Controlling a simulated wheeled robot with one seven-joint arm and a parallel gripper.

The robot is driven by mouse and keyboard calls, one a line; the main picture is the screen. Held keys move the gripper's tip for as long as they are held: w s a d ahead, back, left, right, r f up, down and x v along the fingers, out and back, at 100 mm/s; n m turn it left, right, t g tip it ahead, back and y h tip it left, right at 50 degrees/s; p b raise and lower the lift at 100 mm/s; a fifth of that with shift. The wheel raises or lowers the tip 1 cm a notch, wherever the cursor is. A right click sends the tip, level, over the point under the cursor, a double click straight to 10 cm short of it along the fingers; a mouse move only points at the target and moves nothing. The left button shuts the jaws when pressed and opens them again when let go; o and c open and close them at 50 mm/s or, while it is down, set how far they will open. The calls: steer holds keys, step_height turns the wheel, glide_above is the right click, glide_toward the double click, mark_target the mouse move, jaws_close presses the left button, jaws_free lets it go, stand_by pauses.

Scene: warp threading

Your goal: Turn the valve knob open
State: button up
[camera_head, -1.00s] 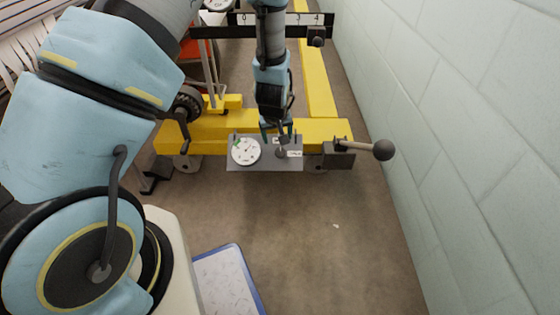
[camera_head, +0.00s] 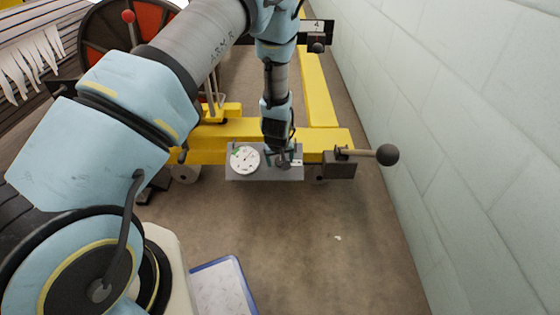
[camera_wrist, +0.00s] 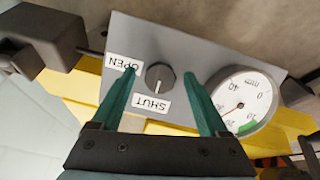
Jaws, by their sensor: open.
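The valve knob (camera_wrist: 159,76) is a small dark round knob with a pale pointer line, on a grey panel (camera_wrist: 185,52). In the wrist view the panel appears upside down, and the pointer line faces the SHUT label (camera_wrist: 150,104). The OPEN label (camera_wrist: 123,63) is at the knob's upper left. My gripper (camera_wrist: 160,74) is open, its teal fingers on either side of the knob with gaps between; whether they reach down around it I cannot tell. In the head view my gripper (camera_head: 284,157) is at the panel's right half and mostly hides the knob.
A white dial gauge (camera_wrist: 243,100) sits on the panel close beside one finger. A yellow frame (camera_head: 225,133) carries the panel. A lever with a dark ball (camera_head: 387,154) sticks out to the right, near the block wall (camera_head: 470,130). Open floor lies in front.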

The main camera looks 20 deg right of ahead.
steer(key=shift+c, duration=0.2)
jaws_close()
stand_by(0.4)
